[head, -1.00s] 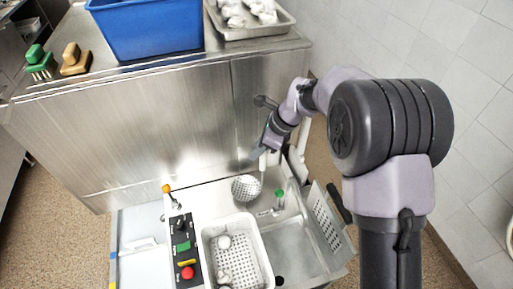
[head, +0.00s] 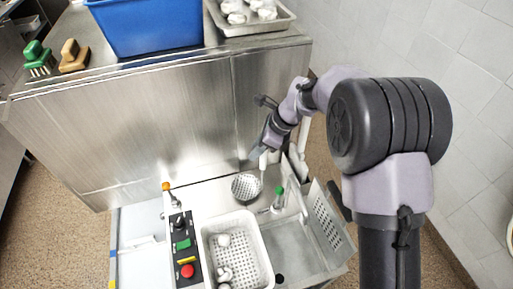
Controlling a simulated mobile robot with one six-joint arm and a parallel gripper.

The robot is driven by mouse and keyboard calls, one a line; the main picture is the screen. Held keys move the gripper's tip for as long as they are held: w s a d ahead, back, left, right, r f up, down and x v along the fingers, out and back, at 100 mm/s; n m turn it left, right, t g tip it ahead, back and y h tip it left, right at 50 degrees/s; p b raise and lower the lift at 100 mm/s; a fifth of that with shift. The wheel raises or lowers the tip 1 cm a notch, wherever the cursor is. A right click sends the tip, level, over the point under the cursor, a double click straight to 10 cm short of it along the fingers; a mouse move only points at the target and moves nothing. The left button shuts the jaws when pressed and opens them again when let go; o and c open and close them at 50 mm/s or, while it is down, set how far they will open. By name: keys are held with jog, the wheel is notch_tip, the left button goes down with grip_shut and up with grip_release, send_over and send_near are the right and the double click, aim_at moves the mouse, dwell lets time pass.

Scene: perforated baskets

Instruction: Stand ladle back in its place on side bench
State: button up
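A round, perforated metal bowl (head: 246,187), which looks like the ladle's head, shows just below my gripper, at the back of the low sink unit. A short pale upright piece (head: 263,161) shows between it and my gripper; I cannot tell whether this is the ladle's handle. My gripper (head: 264,149) points down beside the front of the tall steel bench (head: 150,125). Its fingers are small and partly hidden by my wrist, so I cannot see whether they close on anything. I cannot tell which surface is the side bench.
A white perforated basket (head: 207,245) with several pale items stands beside a control panel (head: 184,250). A green-topped tap (head: 279,190) and a perforated plate (head: 328,217) are to the right. A blue bin (head: 150,28), brushes (head: 74,55) and a tray (head: 255,32) occupy the bench top.

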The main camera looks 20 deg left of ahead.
jog(key=shift+o, duration=1.2)
jog(key=p+v, duration=0.4)
jog(key=v, duration=1.3)
jog(key=shift+r, duration=0.3)
jog(key=s+d+r+n+t+h+b, duration=0.15)
jog(key=s+d+n+t+b, duration=0.25)
jog(key=s+d+n+b, duration=0.8)
jog(key=s+d+f+t+h+b, duration=0.1)
jog(key=s+d+f, duration=0.2)
jog(key=s+d, duration=0.2)
jog(key=s+d+f+t+h+b, duration=0.1)
jog(key=s+d+f, duration=0.3)
jog(key=s+d, duration=0.2)
jog(key=shift+s+f+t, duration=0.3)
jog(key=shift+s+t, duration=0.1)
jog(key=shift+s, duration=0.1)
